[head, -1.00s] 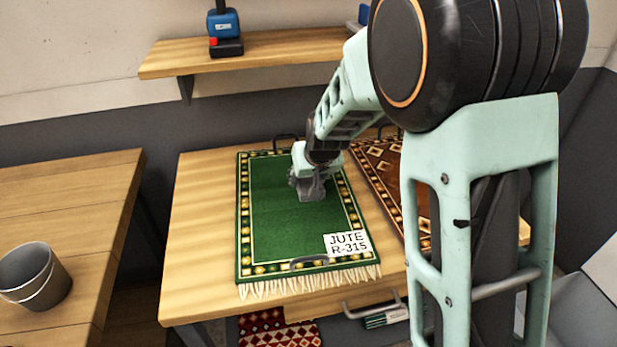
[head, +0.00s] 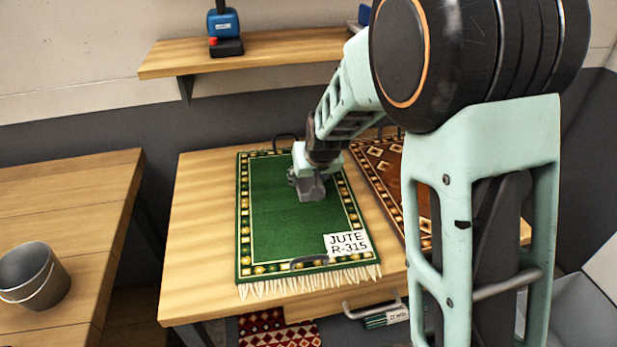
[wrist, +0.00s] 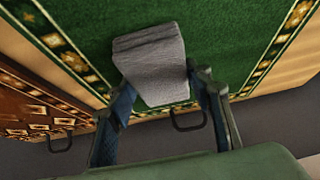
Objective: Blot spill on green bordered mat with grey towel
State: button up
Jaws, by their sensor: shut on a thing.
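The green bordered mat (head: 288,222) lies flat on the wooden table, with a fringe at its front edge and a white label reading JUTE R-315 (head: 348,244) at its front right corner. My gripper (head: 309,186) is over the back right part of the mat, pointing down. It is shut on the grey towel (head: 312,190), which is a folded grey block between the fingers in the wrist view (wrist: 152,62). The towel is at or close to the mat surface; I cannot tell if it presses on it. No spill shows; any under the towel is hidden.
A brown patterned mat (head: 382,165) lies to the right, partly behind my arm. Dark handles stand at the mats' back edges, and a grey handle (head: 309,262) is at the green mat's front. A bucket (head: 34,276) stands on the left table. A shelf (head: 270,50) is above.

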jog(key=shift+s+f, duration=0.1)
dwell(0.5)
notch_tip(320, 180, up, 7)
jog(key=p, duration=0.5)
dwell(0.3)
